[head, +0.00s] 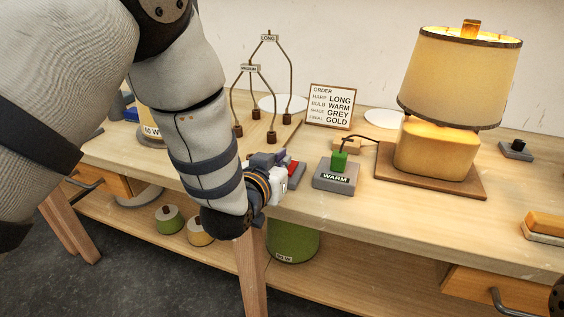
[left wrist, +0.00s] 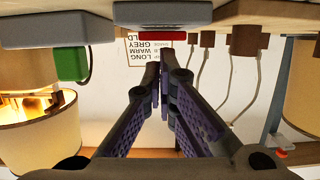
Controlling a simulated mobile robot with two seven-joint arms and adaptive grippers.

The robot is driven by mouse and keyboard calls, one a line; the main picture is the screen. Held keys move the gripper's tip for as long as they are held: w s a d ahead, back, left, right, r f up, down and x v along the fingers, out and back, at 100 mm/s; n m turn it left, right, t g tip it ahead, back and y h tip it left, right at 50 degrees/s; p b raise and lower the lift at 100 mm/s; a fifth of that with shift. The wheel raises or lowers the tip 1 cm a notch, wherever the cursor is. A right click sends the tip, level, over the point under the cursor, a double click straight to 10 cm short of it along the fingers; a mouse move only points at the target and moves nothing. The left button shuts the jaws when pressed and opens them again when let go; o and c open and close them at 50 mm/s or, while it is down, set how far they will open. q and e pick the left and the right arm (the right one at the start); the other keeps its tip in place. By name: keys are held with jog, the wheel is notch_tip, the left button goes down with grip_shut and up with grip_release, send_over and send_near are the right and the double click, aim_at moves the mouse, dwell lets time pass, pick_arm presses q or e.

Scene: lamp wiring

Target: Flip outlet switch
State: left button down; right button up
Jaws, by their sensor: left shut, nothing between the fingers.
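The outlet is a grey box (head: 297,181) near the table's front edge, with a red switch (head: 291,168) partly hidden behind my left gripper (head: 272,160). In the left wrist view, which looks upside down, the red switch (left wrist: 163,36) shows at the top on the grey box (left wrist: 145,14). My left gripper's fingers (left wrist: 161,72) are shut and empty, with their tips close to the switch; I cannot tell whether they touch it. The lamp (head: 457,85) is lit and its shade glows.
A grey box marked WARM (head: 336,177) holds a green plug (head: 338,161) whose black cord runs toward the lamp. An order card (head: 331,106) and wire harps (head: 270,85) stand behind. A yellow-orange block (head: 545,223) lies at right; the front table stretch before it is clear.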

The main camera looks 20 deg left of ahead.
pick_arm(q)
jog(key=shift+s+f, duration=0.15)
jog(key=shift+f, duration=0.25)
pick_arm(e)
jog(key=shift+w+r, duration=0.1)
jog(key=shift+w, duration=0.05)
pick_arm(q)
notch_tip(320, 180, up, 6)
jog(key=p, duration=0.3)
jog(key=s+f, duration=0.1)
jog(key=s, duration=0.9)
jog(key=shift+s+a+p, duration=0.2)
jog(key=shift+s+p, duration=0.05)
jog(key=shift+p, duration=0.05)
pick_arm(e)
jog(key=shift+t, duration=0.9)
jog(key=w+r, duration=0.1)
jog(key=r, duration=0.1)
jog(key=w+r, duration=0.2)
jog(key=shift+w+d, duration=0.1)
jog(key=shift+w, duration=0.05)
pick_arm(q)
jog(key=shift+f, duration=0.15)
